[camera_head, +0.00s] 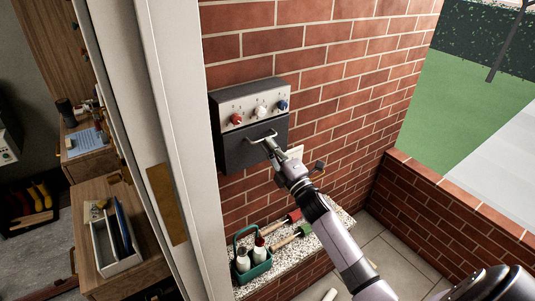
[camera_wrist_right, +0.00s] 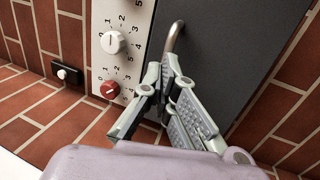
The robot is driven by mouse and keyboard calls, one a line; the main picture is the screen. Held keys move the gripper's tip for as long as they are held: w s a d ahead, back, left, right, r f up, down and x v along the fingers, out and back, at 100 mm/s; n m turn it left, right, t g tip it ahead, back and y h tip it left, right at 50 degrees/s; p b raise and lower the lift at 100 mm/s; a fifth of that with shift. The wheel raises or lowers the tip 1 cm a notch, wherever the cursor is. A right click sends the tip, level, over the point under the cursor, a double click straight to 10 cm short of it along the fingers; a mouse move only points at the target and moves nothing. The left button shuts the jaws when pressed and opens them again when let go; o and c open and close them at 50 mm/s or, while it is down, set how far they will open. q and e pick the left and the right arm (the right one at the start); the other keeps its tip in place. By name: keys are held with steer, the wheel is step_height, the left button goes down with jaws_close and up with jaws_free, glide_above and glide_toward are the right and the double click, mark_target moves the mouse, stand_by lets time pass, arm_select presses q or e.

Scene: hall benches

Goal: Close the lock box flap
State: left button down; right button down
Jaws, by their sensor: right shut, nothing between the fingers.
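The lock box (camera_head: 214,130) is a dark grey box on the brick wall, with a pale panel of dials across its upper front. Its dark flap (camera_head: 243,155) covers the lower front and looks upright, about flush with the panel; I cannot tell if a small gap is left. The flap (camera_wrist_right: 225,50) also shows in the right wrist view. A metal bar handle (camera_head: 261,134) sits on the flap's upper part. My right gripper (camera_head: 272,148) is shut and empty, its tips close to the handle; contact is unclear. My left gripper is not in view.
Below is a speckled stone ledge (camera_head: 334,226) with a green caddy (camera_head: 255,271) of bottles and hand tools. A white door frame (camera_head: 165,110) stands left of the box. A small black wall fitting (camera_head: 319,167) is at lower right. Open paving lies right.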

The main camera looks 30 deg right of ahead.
steer(key=a+v, duration=0.1)
steer(key=v, duration=1.1)
step_height(320, 180, down, 21)
steer(key=s+m+g+h, duration=0.2)
steer(key=m+g, duration=0.3)
steer(key=m, duration=0.1)
steer(key=s+a+f+m+g, duration=0.1)
steer(key=s+f+m+g, duration=0.2)
steer(key=f, duration=0.6)
steer(key=s+a+f+m+g, duration=0.1)
steer(key=s+f+g, duration=0.1)
steer(key=s+f, duration=0.5)
steer(key=s+a+f+m+g, duration=0.2)
steer(key=s+f, duration=0.5)
steer(key=s, duration=0.4)
steer(key=s+a+f+m+g, duration=0.1)
steer(key=s+f+g, duration=0.4)
steer(key=s, duration=0.5)
steer(key=s+a+f+m+g, duration=0.2)
steer(key=s+f+m+g, duration=0.1)
steer(key=s+f, duration=0.6)
steer(key=s, duration=0.2)
steer(key=shift+s+a, duration=0.35)
steer(key=shift+s, duration=0.05)
steer(key=shift+f, duration=0.1)
